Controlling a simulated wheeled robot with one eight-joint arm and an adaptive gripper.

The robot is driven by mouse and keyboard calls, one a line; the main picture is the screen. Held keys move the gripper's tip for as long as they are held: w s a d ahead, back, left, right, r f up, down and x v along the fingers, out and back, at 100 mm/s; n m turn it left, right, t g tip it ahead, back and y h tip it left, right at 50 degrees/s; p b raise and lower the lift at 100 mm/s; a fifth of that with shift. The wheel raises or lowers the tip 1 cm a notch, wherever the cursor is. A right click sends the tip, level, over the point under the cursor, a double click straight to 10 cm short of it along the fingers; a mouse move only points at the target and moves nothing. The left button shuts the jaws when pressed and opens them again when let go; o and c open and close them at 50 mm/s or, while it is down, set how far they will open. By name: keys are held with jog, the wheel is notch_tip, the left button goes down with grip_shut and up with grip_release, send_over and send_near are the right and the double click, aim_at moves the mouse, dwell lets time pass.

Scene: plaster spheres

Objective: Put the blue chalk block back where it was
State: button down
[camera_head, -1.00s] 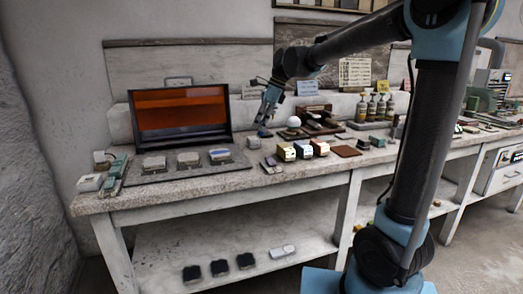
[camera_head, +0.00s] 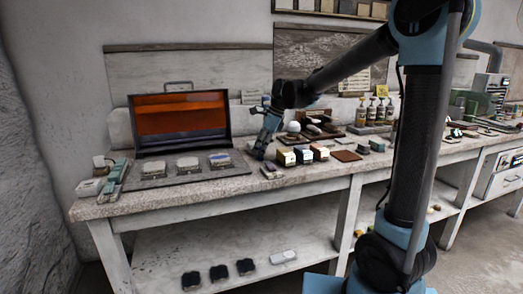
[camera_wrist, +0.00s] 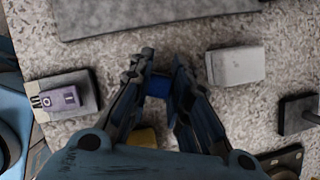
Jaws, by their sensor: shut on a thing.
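The blue chalk block (camera_wrist: 157,86) sits between my fingertips in the wrist view, with both fingers closed on it. Its lower part is hidden by my fingers. In the head view my gripper (camera_head: 258,153) points down at the bench top, left of the small boxes, and the block cannot be made out there. In the wrist view my gripper (camera_wrist: 158,78) is over speckled stone. I cannot tell whether the block touches the surface.
A pale block (camera_wrist: 236,65) lies right of my fingers, a purple-topped piece (camera_wrist: 62,97) left, and a dark block (camera_wrist: 298,113) far right. A yellow piece (camera_wrist: 143,136) shows between my fingers. A grey slab (camera_wrist: 150,14) lies beyond.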

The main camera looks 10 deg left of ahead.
jog(key=shift+f, duration=0.1)
jog(key=c, duration=1.5)
grip_release()
jog(key=v, duration=1.2)
jog(key=s+d+f+n+t+h, duration=0.1)
jog(key=s+d+f+n, duration=0.1)
jog(key=d, duration=0.4)
jog(key=s+d+f+n, duration=0.1)
jog(key=s+d+n, duration=0.1)
jog(key=d, duration=0.4)
jog(key=s+d+f+n+h, duration=0.1)
jog(key=s+d+f+n, duration=0.3)
jog(key=s+d+f, duration=0.2)
jog(key=s+d+f+n+t+h, duration=0.1)
jog(key=s+d+f+n, duration=0.3)
jog(key=s+d+f, duration=0.3)
jog(key=s+d+f+n+t+h, duration=0.1)
jog(key=s+d+f+n, duration=0.3)
jog(key=s+d+f, duration=0.3)
jog(key=shift+d+f+h, duration=0.15)
jog(key=shift+d+f, duration=0.1)
jog(key=shift+d, duration=0.85)
jog(key=shift+d+f+h, duration=0.15)
jog(key=shift+d+f, duration=0.05)
jog(key=shift+d, duration=0.9)
